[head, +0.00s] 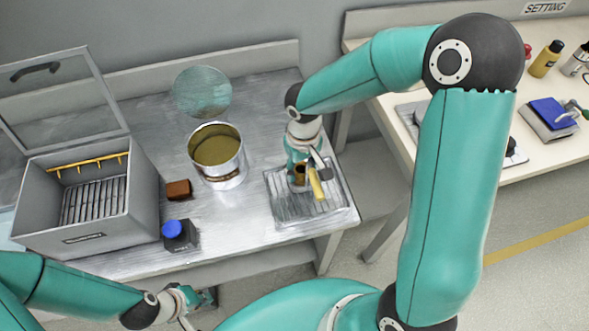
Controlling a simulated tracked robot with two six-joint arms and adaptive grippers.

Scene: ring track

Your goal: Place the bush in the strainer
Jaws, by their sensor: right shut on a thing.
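My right gripper (303,172) points down over a ribbed metal tray (342,207) at the right of the metal bench. It is shut on a small brown ring-like piece (299,173), which looks like the bush; the fingers partly hide it. A yellow handle (317,186) shows right beside the fingers. No strainer is clearly recognisable; a round translucent greenish disc (201,92) stands behind an open metal tin (228,178) with an olive inside. My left gripper (200,298) is low, in front of the bench edge, and its jaw state is unclear.
A grey box (90,237) with a raised clear lid, slatted floor and yellow rail stands at the left. A second bench (480,160) holds bottles and a blue pad.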

